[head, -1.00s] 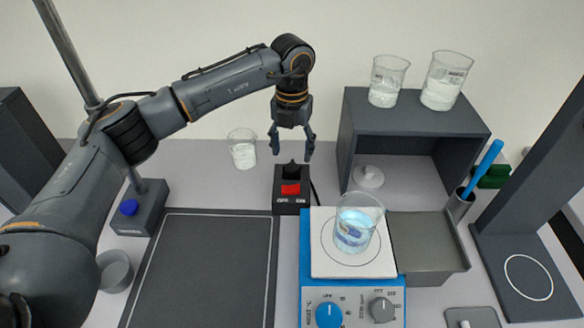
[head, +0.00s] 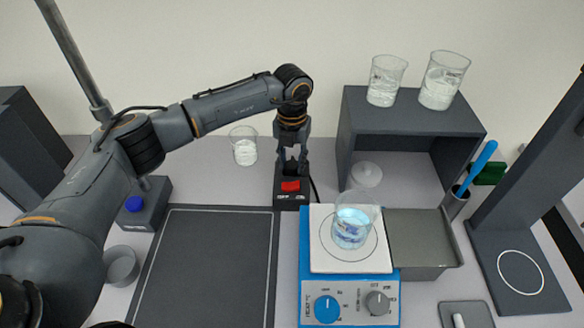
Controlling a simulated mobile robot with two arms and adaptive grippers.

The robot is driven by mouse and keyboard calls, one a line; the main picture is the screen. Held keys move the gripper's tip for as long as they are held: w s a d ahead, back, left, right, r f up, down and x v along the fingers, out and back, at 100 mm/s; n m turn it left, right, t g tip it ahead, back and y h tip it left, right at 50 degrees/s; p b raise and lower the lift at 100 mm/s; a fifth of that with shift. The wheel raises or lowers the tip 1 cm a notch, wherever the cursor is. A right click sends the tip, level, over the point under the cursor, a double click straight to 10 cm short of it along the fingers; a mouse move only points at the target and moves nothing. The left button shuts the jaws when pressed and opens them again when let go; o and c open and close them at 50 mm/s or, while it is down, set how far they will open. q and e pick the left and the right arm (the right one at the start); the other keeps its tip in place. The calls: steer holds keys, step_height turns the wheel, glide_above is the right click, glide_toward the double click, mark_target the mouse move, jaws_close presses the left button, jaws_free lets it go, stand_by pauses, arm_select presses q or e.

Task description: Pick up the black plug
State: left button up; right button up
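The black plug (head: 291,168) sits upright in the top of the small black switch box (head: 291,200) with a red rocker switch, in the head view's centre. My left gripper (head: 292,166) points straight down over it, with one finger on each side of the plug. The fingers stand closer together than before. I cannot tell whether they press on the plug, since they partly hide it and all is dark. My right gripper is not in view.
A blue hotplate (head: 350,288) with a beaker (head: 352,226) of bluish liquid stands close at the right front. A beaker of white powder (head: 244,150) is behind left. A dark shelf (head: 412,122) rises at right. The dark mat (head: 206,268) is clear.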

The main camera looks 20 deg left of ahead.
arm_select(q)
steer(key=shift+c, duration=1)
